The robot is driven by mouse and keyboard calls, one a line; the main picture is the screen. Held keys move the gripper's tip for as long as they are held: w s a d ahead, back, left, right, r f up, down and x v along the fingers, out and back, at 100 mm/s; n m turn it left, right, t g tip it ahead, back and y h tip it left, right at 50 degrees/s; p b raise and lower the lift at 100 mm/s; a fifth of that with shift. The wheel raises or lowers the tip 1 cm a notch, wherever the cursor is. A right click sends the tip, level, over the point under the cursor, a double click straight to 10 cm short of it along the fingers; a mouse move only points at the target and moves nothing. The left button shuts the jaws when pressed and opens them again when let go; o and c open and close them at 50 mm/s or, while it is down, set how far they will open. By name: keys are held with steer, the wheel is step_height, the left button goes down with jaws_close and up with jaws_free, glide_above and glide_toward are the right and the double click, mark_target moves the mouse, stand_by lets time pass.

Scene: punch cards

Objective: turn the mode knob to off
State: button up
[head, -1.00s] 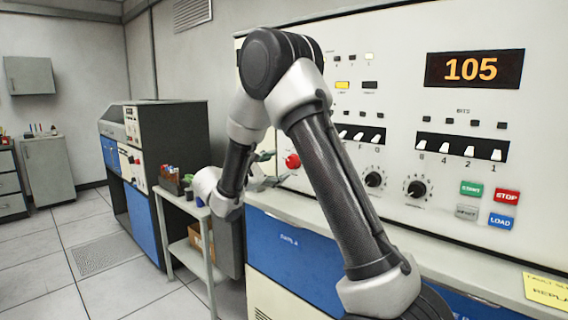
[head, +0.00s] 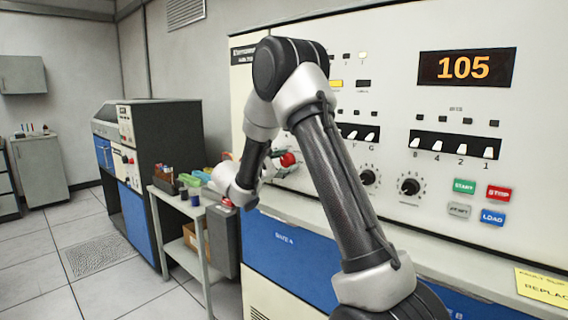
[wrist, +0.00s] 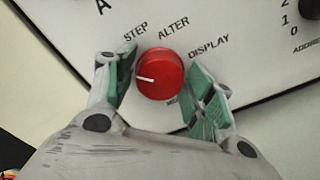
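The red round mode knob (wrist: 160,75) is on the white panel in the wrist view. No off label is readable. My gripper (wrist: 163,64) is open, with one green-padded finger on each side of the knob and small gaps at its sides. In the head view the knob (head: 288,159) shows at the panel's left part, with my gripper (head: 278,164) right at it, partly hidden.
The panel (head: 390,110) also carries black dials (head: 409,186), switch rows, coloured buttons (head: 465,187) and an orange 105 display (head: 467,68). A ledge runs below it. A small side table (head: 175,200) with bottles and boxes stands at the left.

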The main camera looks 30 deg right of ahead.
steer(key=c, duration=0.5)
steer(key=shift+n, duration=0.3)
steer(key=n, duration=0.4)
steer(key=shift+n, duration=2.1)
steer(key=o, duration=1.1)
steer(key=shift+c, duration=0.2)
